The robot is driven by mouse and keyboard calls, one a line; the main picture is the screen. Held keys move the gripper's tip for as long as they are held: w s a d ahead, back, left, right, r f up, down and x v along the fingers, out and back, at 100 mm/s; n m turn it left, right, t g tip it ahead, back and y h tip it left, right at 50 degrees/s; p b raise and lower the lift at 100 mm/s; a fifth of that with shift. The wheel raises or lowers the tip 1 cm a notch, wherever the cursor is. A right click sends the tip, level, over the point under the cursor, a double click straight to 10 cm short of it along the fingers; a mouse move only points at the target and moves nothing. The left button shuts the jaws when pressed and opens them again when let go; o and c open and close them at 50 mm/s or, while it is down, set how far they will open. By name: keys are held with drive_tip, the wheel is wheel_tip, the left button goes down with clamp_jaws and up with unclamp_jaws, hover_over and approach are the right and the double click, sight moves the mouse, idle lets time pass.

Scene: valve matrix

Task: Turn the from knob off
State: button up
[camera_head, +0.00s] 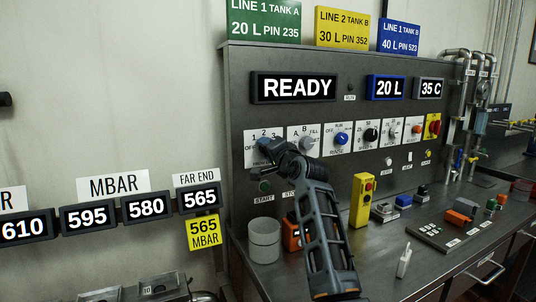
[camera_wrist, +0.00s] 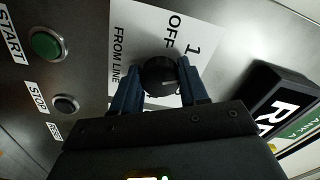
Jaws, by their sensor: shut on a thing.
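The from knob (camera_wrist: 160,76) is a round black knob on a white plate marked FROM LINE, with OFF and 1 printed beside it in the wrist view. A short pale mark shows on its face, but I cannot tell exactly which position it points to. My gripper (camera_wrist: 160,66) has one blue-grey finger on each side of the knob and is shut on it.
A green START button (camera_wrist: 46,44) and a dark STOP button (camera_wrist: 65,104) sit beside the knob plate. Other knobs, such as a blue one (camera_head: 341,138), are to the right. The display (camera_head: 293,88) reads READY. A yellow control box (camera_head: 363,201) and a grey cup (camera_head: 264,240) stand on the bench.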

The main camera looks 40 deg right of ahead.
drive_tip(key=n+b, duration=0.1)
drive_tip(key=n, duration=0.3)
drive_tip(key=n+b, duration=0.1)
drive_tip(key=n, duration=0.3)
drive_tip(key=n+b, duration=0.2)
drive_tip(key=n, duration=0.2)
drive_tip(key=shift+d+f+n, duration=0.1)
drive_tip(key=shift+f+n, duration=0.2)
drive_tip(key=shift+n, duration=0.1)
idle(0.3)
drive_tip(key=o, duration=1.1)
drive_tip(key=shift+r, duration=0.1)
drive_tip(key=shift+c, duration=0.2)
drive_tip(key=shift+s, duration=0.1)
drive_tip(key=b+v, duration=0.1)
drive_tip(key=v, duration=0.6)
drive_tip(key=shift+s, duration=0.35)
